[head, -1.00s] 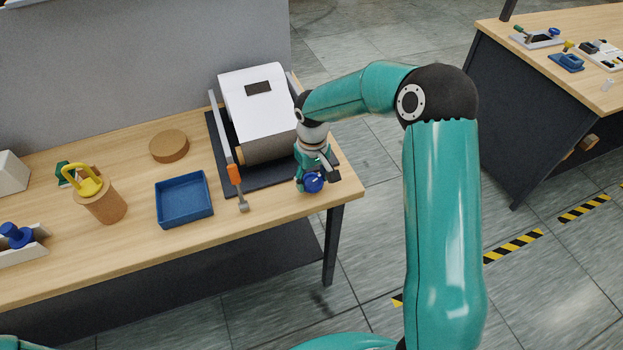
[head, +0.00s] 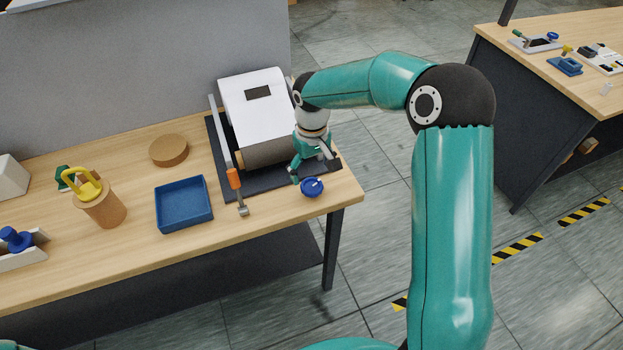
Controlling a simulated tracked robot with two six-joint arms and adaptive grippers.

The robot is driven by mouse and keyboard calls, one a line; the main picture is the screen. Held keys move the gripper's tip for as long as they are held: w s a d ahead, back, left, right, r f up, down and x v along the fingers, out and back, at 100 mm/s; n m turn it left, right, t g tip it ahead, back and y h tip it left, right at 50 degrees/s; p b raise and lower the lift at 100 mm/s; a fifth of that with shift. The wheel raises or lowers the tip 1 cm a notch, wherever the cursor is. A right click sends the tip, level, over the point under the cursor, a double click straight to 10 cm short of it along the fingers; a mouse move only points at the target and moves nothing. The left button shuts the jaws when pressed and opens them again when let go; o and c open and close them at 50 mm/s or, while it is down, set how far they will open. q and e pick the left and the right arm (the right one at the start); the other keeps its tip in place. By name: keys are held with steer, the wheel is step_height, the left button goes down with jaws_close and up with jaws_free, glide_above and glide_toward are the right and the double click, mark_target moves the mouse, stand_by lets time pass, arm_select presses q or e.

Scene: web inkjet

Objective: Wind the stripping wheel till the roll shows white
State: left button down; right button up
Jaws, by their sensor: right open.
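The white printer-like machine (head: 257,104) stands on a dark mat at the right end of the table. Its roll (head: 267,153) shows dark grey-brown along the front, not white. A blue round wheel (head: 312,187) with a small white mark sits at the table's front right corner. My right gripper (head: 308,174) is open and empty, pointing down just behind the blue wheel and beside the roll's right end. It appears apart from the wheel and partly hides the machine's right side. My left gripper is not in view.
A blue tray (head: 183,224), a cork-coloured disc (head: 169,149) and a brown pot with a yellow handle (head: 102,210) stand further left. A grey panel (head: 150,70) backs the table.

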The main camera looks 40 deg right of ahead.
step_height(320, 180, up, 7)
stand_by(0.3)
steer(key=shift+f, duration=0.1)
steer(key=g, duration=0.2)
glide_above(312, 185)
steer(key=s+a, duration=0.2)
steer(key=s, duration=0.1)
steer(key=f, duration=0.6)
steer(key=shift+w+d+f, duration=0.1)
steer(key=shift+w+f, duration=0.1)
steer(key=s+a+f+t+y, duration=0.1)
steer(key=s+a+f+y, duration=0.1)
steer(key=s+a+f, duration=0.6)
steer(key=s+a+f+m+t+y, duration=0.1)
steer(key=s+a+f+y, duration=0.1)
steer(key=s+a+f, duration=0.7)
steer(key=shift+s+a+f+t, duration=0.15)
steer(key=shift+s+f+t, duration=0.15)
steer(key=shift+f, duration=2.75)
